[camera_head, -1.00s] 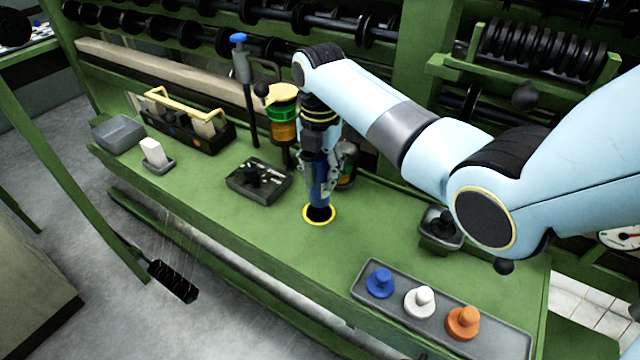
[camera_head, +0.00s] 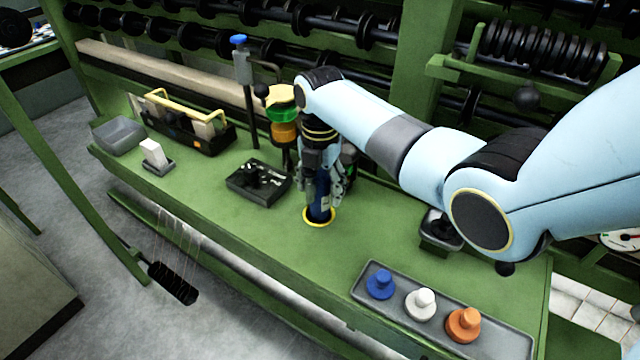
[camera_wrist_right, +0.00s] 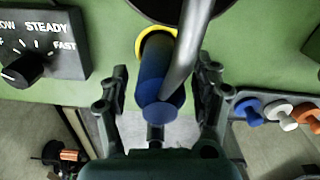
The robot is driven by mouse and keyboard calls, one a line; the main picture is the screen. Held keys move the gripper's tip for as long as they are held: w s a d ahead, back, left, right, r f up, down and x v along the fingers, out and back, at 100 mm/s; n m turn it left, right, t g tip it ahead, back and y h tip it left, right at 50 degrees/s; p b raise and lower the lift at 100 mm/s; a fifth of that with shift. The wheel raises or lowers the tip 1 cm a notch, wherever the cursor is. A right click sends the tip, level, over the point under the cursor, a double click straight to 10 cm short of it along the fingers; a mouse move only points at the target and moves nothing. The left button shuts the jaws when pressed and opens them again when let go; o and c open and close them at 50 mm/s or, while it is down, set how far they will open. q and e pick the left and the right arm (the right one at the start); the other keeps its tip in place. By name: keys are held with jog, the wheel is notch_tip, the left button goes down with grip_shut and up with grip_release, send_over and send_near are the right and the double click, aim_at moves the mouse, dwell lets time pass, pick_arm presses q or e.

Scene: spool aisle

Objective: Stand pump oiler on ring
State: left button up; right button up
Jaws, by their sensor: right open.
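The pump oiler (camera_head: 320,206), a blue cylinder, stands about upright on the yellow ring (camera_head: 319,225) on the green bench. In the right wrist view the blue oiler (camera_wrist_right: 155,88) has a grey spout (camera_wrist_right: 184,58) in front of it. Part of the yellow ring (camera_wrist_right: 145,38) shows at its far end. My right gripper (camera_head: 322,198) is around the oiler from above, open, with a finger on each side. In the wrist view the fingers (camera_wrist_right: 160,88) stand apart from the blue body. In the head view the gripper hides the oiler's upper part. My left gripper is not in view.
A dark control box with a knob (camera_head: 258,182) stands left of the ring. A grey tray (camera_head: 400,318) with blue, white and orange pegs lies front right. A small dark box (camera_head: 440,232) stands to the right. Stacked green and orange containers (camera_head: 284,115) stand close behind the gripper.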

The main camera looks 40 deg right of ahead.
notch_tip(320, 180, up, 12)
jog(key=shift+r+p, duration=0.15)
jog(key=shift+p, duration=0.15)
dwell(0.6)
